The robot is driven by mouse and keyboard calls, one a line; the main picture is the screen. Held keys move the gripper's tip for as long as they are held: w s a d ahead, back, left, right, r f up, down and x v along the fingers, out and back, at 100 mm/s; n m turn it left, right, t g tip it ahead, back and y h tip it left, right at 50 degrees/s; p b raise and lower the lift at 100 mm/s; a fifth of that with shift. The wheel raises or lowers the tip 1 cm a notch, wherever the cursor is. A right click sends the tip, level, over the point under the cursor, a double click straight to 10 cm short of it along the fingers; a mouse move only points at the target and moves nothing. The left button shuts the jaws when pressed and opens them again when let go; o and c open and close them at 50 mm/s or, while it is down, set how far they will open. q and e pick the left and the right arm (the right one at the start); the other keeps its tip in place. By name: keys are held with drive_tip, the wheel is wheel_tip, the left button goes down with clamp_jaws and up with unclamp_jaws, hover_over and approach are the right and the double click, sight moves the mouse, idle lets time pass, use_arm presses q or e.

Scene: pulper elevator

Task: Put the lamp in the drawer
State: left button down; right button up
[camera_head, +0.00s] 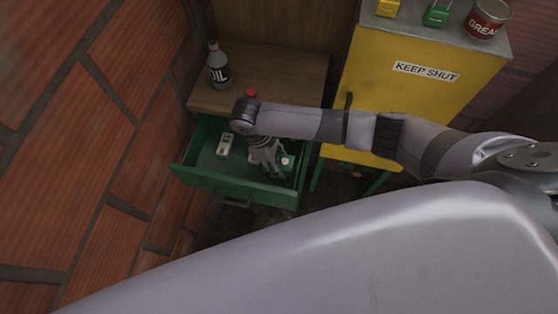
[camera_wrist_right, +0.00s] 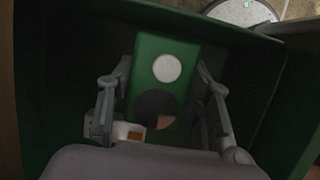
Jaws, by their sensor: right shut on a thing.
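The green drawer (camera_head: 232,186) of the wooden cabinet is pulled open, and its inner wall fills the right wrist view (camera_wrist_right: 75,60). My right gripper (camera_head: 272,170) is down inside the drawer, towards its right side. In the right wrist view its fingers (camera_wrist_right: 163,105) are on both sides of a green box-shaped lamp (camera_wrist_right: 155,55) with a round white face and a dark round spot, and they are shut on it. The lamp (camera_head: 287,161) shows only in part beside the gripper in the head view. Whether it touches the drawer floor I cannot tell. My left gripper is not in view.
A small white object (camera_head: 225,145) lies in the drawer, left of my gripper. An oil bottle (camera_head: 218,66) and a red-topped thing (camera_head: 251,93) stand on the cabinet top (camera_head: 285,75). A yellow cabinet (camera_head: 385,105) stands to the right, brick wall (camera_head: 90,130) to the left.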

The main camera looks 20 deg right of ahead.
drive_tip(key=shift+f, duration=0.6)
drive_tip(key=o, duration=1.4)
drive_tip(key=v, duration=1.3)
drive_tip(key=shift+s+d+r, duration=0.1)
drive_tip(key=shift+d+r, duration=0.05)
